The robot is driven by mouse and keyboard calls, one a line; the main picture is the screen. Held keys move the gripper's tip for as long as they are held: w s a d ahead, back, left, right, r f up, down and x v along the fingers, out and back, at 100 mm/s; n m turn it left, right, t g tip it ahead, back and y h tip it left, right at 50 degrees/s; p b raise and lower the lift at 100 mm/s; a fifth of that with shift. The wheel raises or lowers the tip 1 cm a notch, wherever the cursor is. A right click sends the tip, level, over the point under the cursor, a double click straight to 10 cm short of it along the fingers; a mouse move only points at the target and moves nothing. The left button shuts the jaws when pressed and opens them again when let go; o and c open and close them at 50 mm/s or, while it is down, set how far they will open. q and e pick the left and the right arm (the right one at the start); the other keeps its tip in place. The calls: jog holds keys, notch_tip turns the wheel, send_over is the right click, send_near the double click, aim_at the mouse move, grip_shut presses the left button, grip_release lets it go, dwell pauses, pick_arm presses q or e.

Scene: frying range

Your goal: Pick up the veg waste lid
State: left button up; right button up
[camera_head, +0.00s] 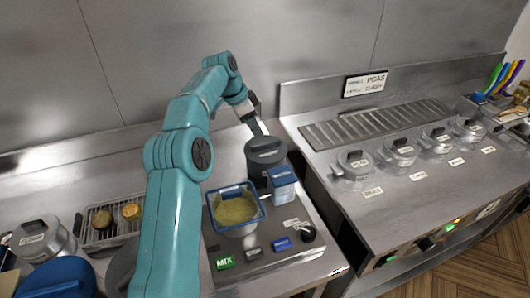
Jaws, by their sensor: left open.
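A dark grey round lid (266,148) with a small white label sits on a dark grey bin behind the blue-rimmed pan. The label is too small to read with certainty, so I cannot be sure this is the veg waste lid. My left gripper (260,129) points down at the top of this lid from behind and is open. I cannot tell whether its fingers touch the lid or go around a handle, as they are small and partly merge with it. My right gripper is not in view.
A blue-rimmed pan of yellow-green mix (236,209) and a blue box (282,180) stand just in front of the lid. Several lidded metal pots, one of them here (355,164), line the right counter. A rack (110,215) holds two round items at left.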

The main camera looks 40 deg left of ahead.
aim_at(266, 143)
pick_arm(q)
jog(key=shift+x, duration=0.95)
jog(key=shift+w+d+f, duration=0.15)
jog(key=shift+w+f, duration=0.05)
jog(key=shift+f, duration=0.05)
jog(key=shift+d, duration=0.3)
jog(key=shift+w+d+f, duration=0.1)
jog(key=shift+d+f, duration=0.05)
jog(key=shift+f, duration=0.2)
jog(key=x, duration=0.4)
jog(key=shift+w+a+f+p, duration=0.15)
jog(key=shift+w+a+p, duration=0.1)
jog(key=shift+a+p, duration=0.2)
jog(key=shift+d+f, duration=0.1)
jog(key=shift+d, duration=0.05)
jog(key=shift+s+d, duration=0.15)
jog(key=shift+s, duration=0.05)
jog(key=shift+w+a, duration=0.1)
jog(key=shift+a, duration=0.1)
grip_shut()
jog(key=shift+d, duration=0.15)
